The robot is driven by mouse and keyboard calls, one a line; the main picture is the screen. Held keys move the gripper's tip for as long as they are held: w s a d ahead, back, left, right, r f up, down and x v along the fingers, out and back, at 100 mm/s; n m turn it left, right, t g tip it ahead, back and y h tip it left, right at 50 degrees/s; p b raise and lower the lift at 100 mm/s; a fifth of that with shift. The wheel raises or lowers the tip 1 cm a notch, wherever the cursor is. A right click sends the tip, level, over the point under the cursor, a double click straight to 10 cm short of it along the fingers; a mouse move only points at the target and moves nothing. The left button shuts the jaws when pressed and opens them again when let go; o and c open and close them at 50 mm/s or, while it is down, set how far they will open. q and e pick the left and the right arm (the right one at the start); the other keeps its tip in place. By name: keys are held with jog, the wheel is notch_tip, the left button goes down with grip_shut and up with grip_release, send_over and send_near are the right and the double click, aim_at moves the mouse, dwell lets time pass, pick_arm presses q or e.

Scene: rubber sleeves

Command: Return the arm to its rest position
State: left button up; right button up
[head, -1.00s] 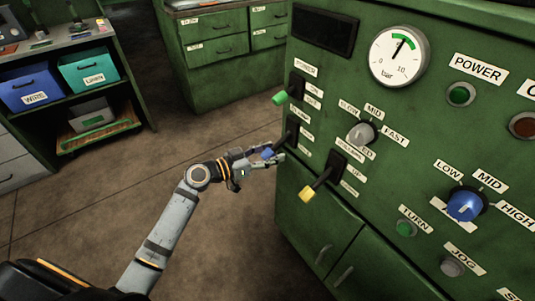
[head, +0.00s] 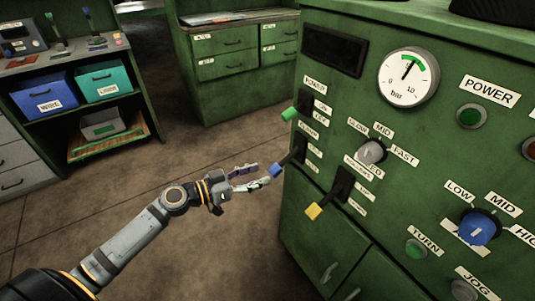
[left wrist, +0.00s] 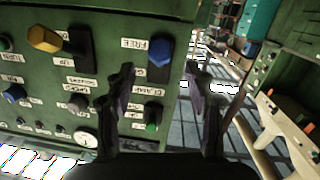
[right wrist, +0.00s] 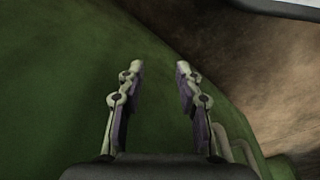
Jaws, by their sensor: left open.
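My left gripper (head: 255,178) is open and empty, just left of the blue-tipped lever (head: 276,170) on the green machine panel. In the left wrist view the open fingers (left wrist: 161,78) frame the panel upside down, with the blue lever end (left wrist: 160,51) beyond them, beside a FREE label (left wrist: 133,43). The lever tilts down, and the gripper looks apart from it. The left arm reaches in from the lower left. My right gripper (right wrist: 158,68) shows only in the right wrist view, open and empty, before a blurred green surface.
The green machine (head: 317,232) stands close on the right. Its panel carries a green lever (head: 290,113), a yellow lever (head: 314,211), knobs and a gauge (head: 408,77). A shelf with blue (head: 46,94) and teal (head: 103,82) bins stands at the left. Floor between is clear.

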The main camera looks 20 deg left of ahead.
pick_arm(q)
jog(key=s+a+f+n+g+y, duration=0.1)
jog(key=s+f+g+y, duration=0.3)
jog(key=f, duration=0.6)
jog(key=s+a+f+n+g+y, duration=0.15)
jog(key=s+f, duration=0.35)
jog(key=f, duration=0.6)
jog(key=s+f+n+g+y, duration=0.25)
jog(key=s+f, duration=0.25)
jog(key=f, duration=0.5)
jog(key=s+a+f+n+g+y, duration=0.1)
jog(key=s+a+f+g+y, duration=0.15)
jog(key=s+f, duration=0.55)
jog(key=s+a+r+y+p, duration=0.1)
jog(key=s+r+p, duration=0.1)
jog(key=s+p, duration=0.7)
jog(key=s+a+r+p, duration=0.2)
jog(key=s+p, duration=0.7)
jog(key=p, duration=0.6)
jog(key=shift+s+a+r+y, duration=0.25)
jog(key=shift+r+y, duration=0.1)
jog(key=shift+r, duration=0.35)
pick_arm(e)
jog(key=s+d+r, duration=0.1)
jog(key=s+r, duration=0.1)
jog(key=s, duration=0.6)
jog(key=s+d+r, duration=0.2)
jog(key=s, duration=0.7)
jog(key=shift+r, duration=0.15)
